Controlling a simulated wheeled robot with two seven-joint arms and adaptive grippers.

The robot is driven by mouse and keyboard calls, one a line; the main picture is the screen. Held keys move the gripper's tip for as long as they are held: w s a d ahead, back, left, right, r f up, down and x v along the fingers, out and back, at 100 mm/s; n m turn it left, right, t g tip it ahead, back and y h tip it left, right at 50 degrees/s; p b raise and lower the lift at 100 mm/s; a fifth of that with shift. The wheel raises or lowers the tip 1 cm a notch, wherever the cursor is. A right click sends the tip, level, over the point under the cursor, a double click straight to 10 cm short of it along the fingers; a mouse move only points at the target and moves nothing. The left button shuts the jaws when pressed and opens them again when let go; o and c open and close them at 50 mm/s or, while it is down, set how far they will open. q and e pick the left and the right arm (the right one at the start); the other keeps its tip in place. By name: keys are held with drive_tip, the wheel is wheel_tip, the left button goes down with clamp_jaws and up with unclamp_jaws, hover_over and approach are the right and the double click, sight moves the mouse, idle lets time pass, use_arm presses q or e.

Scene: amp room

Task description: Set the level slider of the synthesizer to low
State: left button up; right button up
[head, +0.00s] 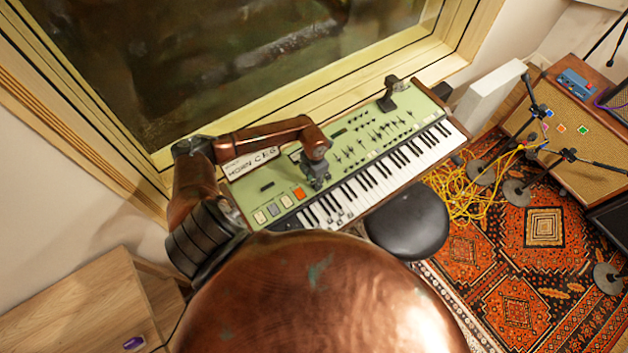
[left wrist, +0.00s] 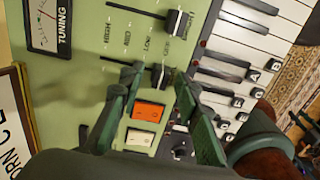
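The green synthesizer (head: 268,208) stands below the window, and its green panel (left wrist: 75,95) fills much of the left wrist view. My left gripper (head: 317,182) is over the panel's left part, close to the keys. In the left wrist view its two dark green fingers (left wrist: 152,88) are apart, with a black slider knob (left wrist: 160,75) showing between and just beyond their tips. Contact cannot be told. A second black slider knob (left wrist: 179,22) is farther up. Labels HIGH, MID and LOW (left wrist: 148,45) lie between the two slots. My right gripper is not in view.
An orange button (left wrist: 148,110) and a cream button (left wrist: 140,138) lie between the fingers. A black round stool (head: 408,222) stands before the keys (head: 375,178). A wooden cabinet (head: 85,310) is at lower left. Yellow cables (head: 465,195) and microphone stands are at right.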

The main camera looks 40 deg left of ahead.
use_arm(q)
drive_tip(key=shift+c, duration=0.6)
clamp_jaws()
